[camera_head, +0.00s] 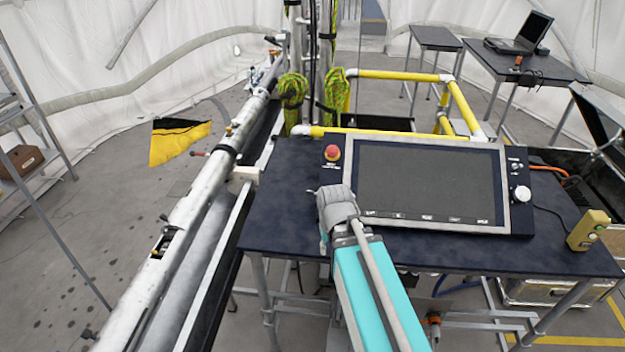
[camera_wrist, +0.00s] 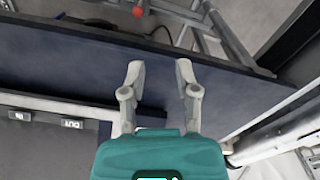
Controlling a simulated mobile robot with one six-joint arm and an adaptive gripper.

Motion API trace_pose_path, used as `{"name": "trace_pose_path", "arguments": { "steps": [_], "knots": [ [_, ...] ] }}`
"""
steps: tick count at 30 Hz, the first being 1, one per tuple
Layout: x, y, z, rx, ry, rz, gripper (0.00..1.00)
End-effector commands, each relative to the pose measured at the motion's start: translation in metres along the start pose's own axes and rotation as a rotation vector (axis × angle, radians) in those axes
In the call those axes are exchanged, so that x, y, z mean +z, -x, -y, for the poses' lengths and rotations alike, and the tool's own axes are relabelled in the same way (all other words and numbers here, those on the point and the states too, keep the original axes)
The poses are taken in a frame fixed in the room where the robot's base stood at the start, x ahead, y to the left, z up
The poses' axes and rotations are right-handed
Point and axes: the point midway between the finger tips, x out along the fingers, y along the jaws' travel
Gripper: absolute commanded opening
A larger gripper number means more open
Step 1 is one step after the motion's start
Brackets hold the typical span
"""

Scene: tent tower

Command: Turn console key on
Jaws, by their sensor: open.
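The console (camera_head: 330,187) is a grey-framed panel with a large dark screen (camera_head: 427,185), lying on a dark blue table. Its right strip bears small controls (camera_head: 515,168) and a round white knob (camera_head: 521,194); I cannot tell which one is the key. A red mushroom button (camera_head: 332,152) is at its upper left. My gripper (camera_wrist: 158,76) is open and empty over bare table top in the wrist view, beside a console edge (camera_wrist: 62,102) with IN and OUT labels. In the head view my arm's end covers the console's lower left corner, and the fingers are not clear.
The dark table (camera_head: 285,200) has bare room left of the console. A yellow control box (camera_head: 588,230) stands at its right end. Yellow rails (camera_head: 400,76) and a mast with green ropes (camera_head: 292,90) stand behind. A long metal tube (camera_head: 190,200) runs along the left.

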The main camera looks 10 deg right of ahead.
Motion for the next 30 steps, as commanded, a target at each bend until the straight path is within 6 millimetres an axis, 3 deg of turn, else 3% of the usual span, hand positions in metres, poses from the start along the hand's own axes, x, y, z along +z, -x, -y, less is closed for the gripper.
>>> {"name": "trace_pose_path", "arguments": {
  "steps": [1, 3, 8, 11, 16, 21, 30],
  "knots": [
    [-0.004, 0.020, 0.000, 0.000, 0.003, -0.003, 0.41],
    [-0.008, 0.033, 0.000, 0.000, 0.010, -0.007, 0.41],
    [-0.020, 0.060, 0.000, 0.000, 0.041, -0.014, 0.41],
    [-0.029, 0.074, 0.012, 0.000, 0.069, -0.017, 0.41],
    [-0.053, 0.095, 0.012, 0.002, 0.155, -0.020, 0.41],
    [-0.095, 0.106, 0.011, 0.003, 0.328, -0.015, 0.41],
    [-0.177, 0.104, 0.009, -0.002, 0.705, 0.005, 0.41]
  ]
}}
